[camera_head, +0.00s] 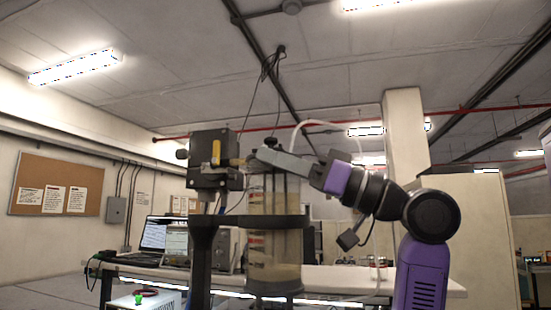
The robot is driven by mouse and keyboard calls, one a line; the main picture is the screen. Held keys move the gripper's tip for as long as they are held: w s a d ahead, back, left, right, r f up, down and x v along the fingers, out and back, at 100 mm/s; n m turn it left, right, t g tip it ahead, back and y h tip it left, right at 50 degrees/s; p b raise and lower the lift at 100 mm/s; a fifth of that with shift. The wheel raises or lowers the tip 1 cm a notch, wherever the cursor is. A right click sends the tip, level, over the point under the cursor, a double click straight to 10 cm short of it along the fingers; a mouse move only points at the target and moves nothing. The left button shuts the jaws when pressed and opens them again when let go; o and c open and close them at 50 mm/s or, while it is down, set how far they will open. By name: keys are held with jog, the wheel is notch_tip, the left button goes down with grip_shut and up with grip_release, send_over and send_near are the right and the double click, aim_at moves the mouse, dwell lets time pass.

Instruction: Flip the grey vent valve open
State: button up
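A clear upright cylinder (273,247) with pale contents stands in the middle, held by a dark ring (277,222) on a dark post. My gripper (262,153) reaches in from the right, its grey fingers pointing left over the cylinder's top. Its fingertips are at or very near the small fittings on the lid; I cannot tell whether they touch. The grey vent valve cannot be made out apart from the fingers and the dark lid parts. The fingers overlap in this view, so their gap is hidden.
A black box unit (208,145) with a brass-coloured piece (216,152) stands close left of the fingertips. Thin cables hang from the ceiling above the lid. A white bench (345,278) with a laptop (153,238) and instruments is behind. Space above the arm is mostly clear.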

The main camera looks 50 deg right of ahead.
grip_shut()
jog(key=shift+r+g+p, duration=0.4)
jog(key=shift+r+p, duration=0.1)
jog(key=shift+p, duration=0.35)
jog(key=shift+r+g+h+p, duration=0.1)
jog(key=shift+g+h+p, duration=0.3)
jog(key=shift+g+p, duration=0.35)
jog(key=shift+f+g, duration=0.2)
jog(key=shift+g, duration=0.15)
jog(key=shift+o, duration=1.8)
grip_release()
